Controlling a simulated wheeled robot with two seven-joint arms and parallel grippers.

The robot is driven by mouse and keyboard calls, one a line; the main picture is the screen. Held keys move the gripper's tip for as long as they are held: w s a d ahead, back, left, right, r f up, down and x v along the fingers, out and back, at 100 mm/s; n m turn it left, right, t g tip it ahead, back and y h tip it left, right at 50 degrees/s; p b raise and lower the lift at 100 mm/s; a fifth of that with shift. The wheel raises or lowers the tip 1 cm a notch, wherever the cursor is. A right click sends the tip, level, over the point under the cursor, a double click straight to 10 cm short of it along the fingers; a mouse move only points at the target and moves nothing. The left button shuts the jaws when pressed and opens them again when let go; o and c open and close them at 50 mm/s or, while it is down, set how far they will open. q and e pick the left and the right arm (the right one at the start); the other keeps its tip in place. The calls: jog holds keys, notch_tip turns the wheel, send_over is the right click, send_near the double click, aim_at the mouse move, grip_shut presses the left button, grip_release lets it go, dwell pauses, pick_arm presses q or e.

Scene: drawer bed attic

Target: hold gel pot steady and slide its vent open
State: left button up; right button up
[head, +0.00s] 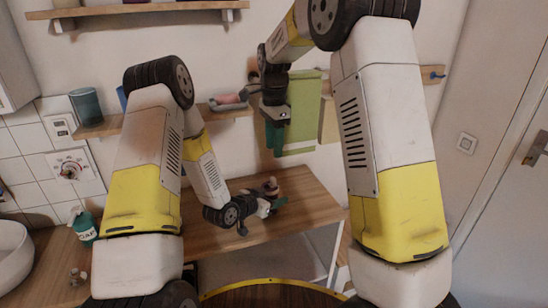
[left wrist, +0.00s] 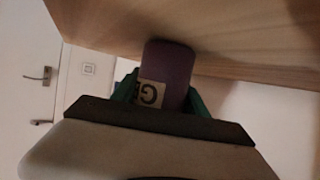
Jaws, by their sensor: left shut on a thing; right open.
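The gel pot (left wrist: 168,68), dark purple with a pale label showing a "G", sits between the green fingers of my left gripper (left wrist: 160,92) in the left wrist view. In the head view the left gripper (head: 274,203) is low over the wooden table, shut on the pot (head: 270,187), which is small and partly hidden there. I cannot make out the pot's vent. My right gripper (head: 275,138) is above and behind it in the picture, apart from the pot, with its green fingers pointing down, open and empty.
The wooden table (head: 310,205) is largely clear around the pot. A wall shelf (head: 100,127) holds a dark teal cup (head: 87,105) and a grey dish (head: 229,103) with a pink item. A green soap bottle (head: 83,225) stands by the basin (head: 12,255) at left.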

jog(key=shift+r, duration=0.3)
pick_arm(q)
jog(key=o, duration=1.6)
